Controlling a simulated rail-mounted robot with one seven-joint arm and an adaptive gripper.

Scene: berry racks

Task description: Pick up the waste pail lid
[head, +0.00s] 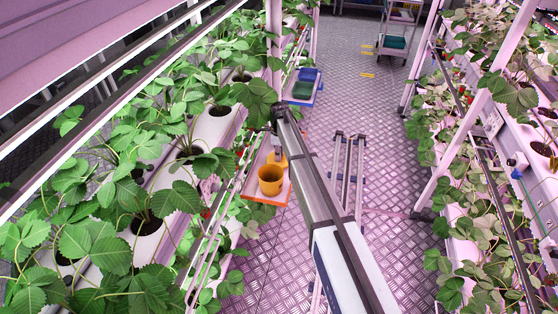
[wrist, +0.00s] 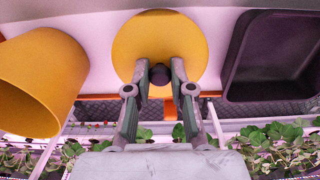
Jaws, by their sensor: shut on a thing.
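The waste pail lid (wrist: 160,35) is a round yellow disc with a dark knob (wrist: 160,74), in the upper middle of the wrist view. My gripper (wrist: 159,76) is shut on the knob, one finger on each side. In the head view a part of the yellow lid (head: 278,161) shows beside my arm, just behind the pail. The yellow waste pail (head: 270,180) stands open on a small shelf; it also shows at the left of the wrist view (wrist: 40,80). I cannot tell whether the lid touches the shelf.
The shelf has an orange edge (head: 266,199). A black tray (wrist: 272,55) lies to the right of the lid in the wrist view. Strawberry plants (head: 100,240) fill the rack on the left, close to the shelf. The patterned aisle floor (head: 385,180) is mostly clear.

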